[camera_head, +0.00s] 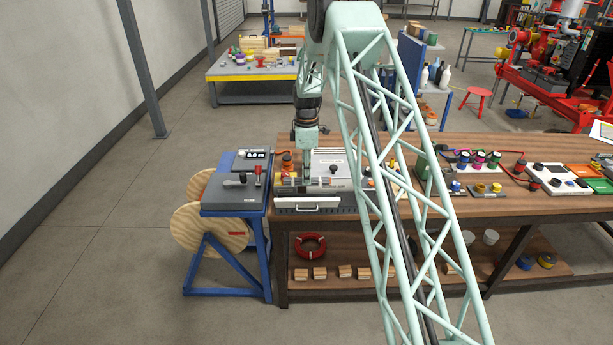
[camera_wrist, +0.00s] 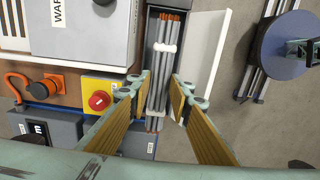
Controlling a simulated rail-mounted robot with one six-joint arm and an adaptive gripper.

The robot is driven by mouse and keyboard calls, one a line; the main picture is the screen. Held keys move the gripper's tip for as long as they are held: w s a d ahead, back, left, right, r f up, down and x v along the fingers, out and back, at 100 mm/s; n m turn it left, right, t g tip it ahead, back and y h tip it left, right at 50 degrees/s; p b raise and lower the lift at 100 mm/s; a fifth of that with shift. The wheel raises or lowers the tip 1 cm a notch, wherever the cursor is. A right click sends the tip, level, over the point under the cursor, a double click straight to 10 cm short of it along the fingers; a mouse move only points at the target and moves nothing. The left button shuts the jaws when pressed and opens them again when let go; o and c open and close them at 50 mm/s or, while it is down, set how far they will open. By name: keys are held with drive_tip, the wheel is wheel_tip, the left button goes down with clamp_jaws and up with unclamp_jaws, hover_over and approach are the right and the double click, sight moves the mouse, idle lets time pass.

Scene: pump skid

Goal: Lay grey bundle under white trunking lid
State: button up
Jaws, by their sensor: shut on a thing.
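The grey bundle (camera_wrist: 158,72) is a set of grey cables with orange-copper ends and white ties, seen lengthwise in the wrist view. My gripper (camera_wrist: 163,84) is shut on it, with one wooden-faced finger on each side. The bundle lines up with the grey trunking channel (camera_wrist: 151,28); I cannot tell whether it touches the channel floor. The white trunking lid (camera_wrist: 207,45) stands open along the channel's right side. In the head view my gripper (camera_head: 307,177) is low over the bench's front left, and the bundle is hard to make out.
A yellow box with a red button (camera_wrist: 98,101) and an orange-capped part (camera_wrist: 40,89) sit close left of the fingers. A white panel (camera_head: 336,162) stands behind the gripper. A blue stand (camera_head: 232,215) with a wooden reel is left of the bench.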

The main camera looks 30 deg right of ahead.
drive_tip(key=shift+f+b, duration=1)
drive_tip(key=shift+f, duration=2.65)
drive_tip(key=shift+f+b, duration=1.25)
drive_tip(key=shift+f, duration=1.25)
drive_tip(key=o, duration=0.9)
drive_tip(key=shift+c, duration=0.2)
drive_tip(key=shift+r, duration=0.15)
drive_tip(key=shift+r, duration=3.85)
drive_tip(key=shift+r, duration=0.1)
